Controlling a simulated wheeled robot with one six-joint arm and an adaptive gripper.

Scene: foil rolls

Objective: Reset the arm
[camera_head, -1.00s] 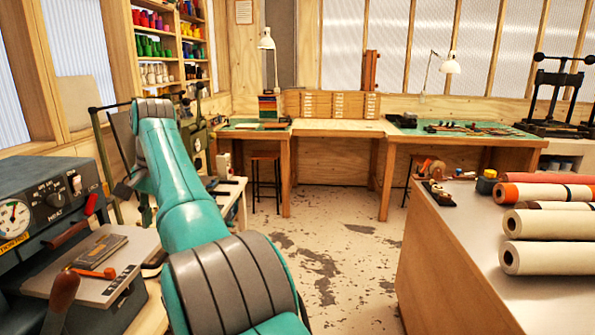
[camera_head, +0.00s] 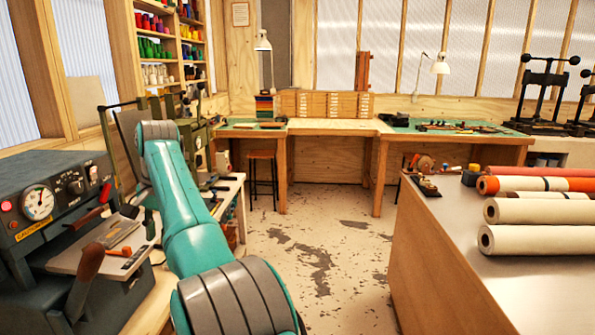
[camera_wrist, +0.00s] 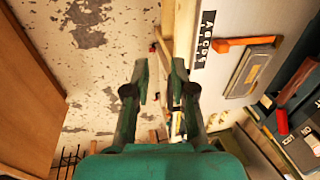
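My gripper (camera_wrist: 160,82) shows in the wrist view with its two dark green fingers apart and nothing between them. It hangs over the gap between the worn floor and the edge of the left-hand bench. In the head view my teal and grey arm stretches forward on the left side, and the gripper itself is hidden there. The foil rolls (camera_head: 548,210) lie on the bench at the right, well apart from my arm. They are white, cream and orange-red.
A hot-stamping machine (camera_head: 45,215) with a gauge stands close at the left. The right-hand bench (camera_head: 450,250) has a metal top. Between them the floor (camera_head: 320,255) is clear. A long workbench (camera_head: 330,127) with lamps and a stool (camera_head: 262,165) stand at the back.

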